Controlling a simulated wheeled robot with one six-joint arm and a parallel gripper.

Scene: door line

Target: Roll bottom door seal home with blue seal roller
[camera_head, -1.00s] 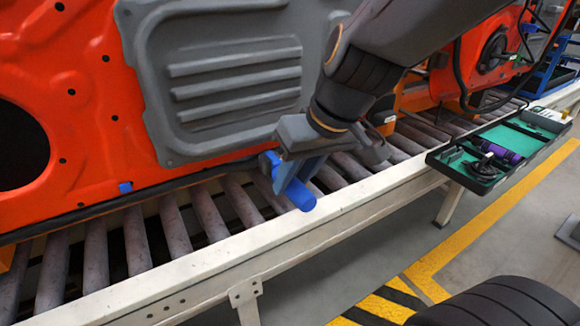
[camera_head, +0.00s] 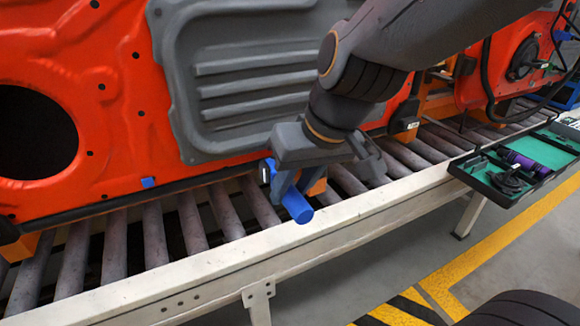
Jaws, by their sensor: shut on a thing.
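The orange door (camera_head: 110,130) with a grey ribbed panel stands upright along the roller conveyor. The bottom door seal (camera_head: 110,208) is a dark strip along its lower edge. My gripper (camera_head: 318,165) is at the lower right of the grey panel, shut on the blue seal roller (camera_head: 295,205). The roller's handle points down toward the conveyor's front rail. Its head is at the door's bottom edge, beside the seal; I cannot tell whether it touches. My gripper hides the edge to the right, so how the seal sits there is not visible.
The conveyor's pale front rail (camera_head: 200,280) runs below the door. A green-lined tray (camera_head: 545,150) with a purple cylinder and dark items is at the right. Orange supports (camera_head: 405,135) stand on the rollers. Another orange door (camera_head: 510,50) stands farther right. Floor in front shows yellow markings.

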